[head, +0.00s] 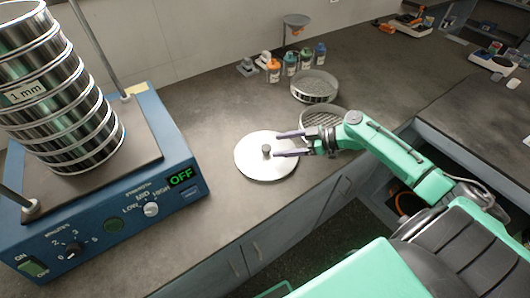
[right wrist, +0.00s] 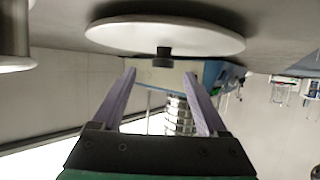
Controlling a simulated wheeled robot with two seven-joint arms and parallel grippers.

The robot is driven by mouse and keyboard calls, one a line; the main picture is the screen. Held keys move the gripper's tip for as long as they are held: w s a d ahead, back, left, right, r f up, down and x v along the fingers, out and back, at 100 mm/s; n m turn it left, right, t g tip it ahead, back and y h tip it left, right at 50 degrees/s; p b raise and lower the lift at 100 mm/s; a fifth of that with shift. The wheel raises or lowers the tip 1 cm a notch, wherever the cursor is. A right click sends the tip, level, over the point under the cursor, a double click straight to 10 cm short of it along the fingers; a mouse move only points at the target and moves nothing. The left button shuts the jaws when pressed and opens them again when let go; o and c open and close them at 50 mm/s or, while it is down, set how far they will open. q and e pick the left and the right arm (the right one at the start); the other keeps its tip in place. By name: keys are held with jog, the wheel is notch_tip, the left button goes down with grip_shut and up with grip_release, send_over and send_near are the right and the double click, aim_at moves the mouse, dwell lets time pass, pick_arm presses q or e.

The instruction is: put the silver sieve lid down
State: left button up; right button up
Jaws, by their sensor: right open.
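The silver sieve lid (head: 258,170) lies flat on the grey counter, right of the blue shaker, with its dark knob (head: 266,149) upward. My right gripper (head: 277,144) is open and empty, its two purple fingers reaching over the lid's right part with the tips close to the knob. In the right wrist view the picture is upside down: the lid (right wrist: 205,37) is at the top and its knob (right wrist: 163,55) shows between and beyond the open fingertips (right wrist: 159,71). My left gripper is not in view.
The blue shaker (head: 118,222) with a tall sieve stack (head: 75,120) stands at left, its display reading OFF. Two loose sieves, one farther back (head: 315,95) and one partly behind my right gripper (head: 312,122), stand on the counter. Several small bottles (head: 290,65) line the wall.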

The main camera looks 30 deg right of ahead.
aim_at(265, 147)
jog(key=shift+p+x, duration=0.35)
jog(key=shift+x, duration=0.7)
jog(key=p+x, duration=0.1)
jog(key=x, duration=0.2)
jog(key=shift+a+f, duration=0.2)
jog(key=shift+a, duration=0.1)
jog(key=shift+a+f, duration=0.1)
jog(key=shift+f, duration=0.05)
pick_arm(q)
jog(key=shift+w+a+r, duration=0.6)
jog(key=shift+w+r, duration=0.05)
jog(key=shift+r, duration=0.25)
pick_arm(e)
grip_shut()
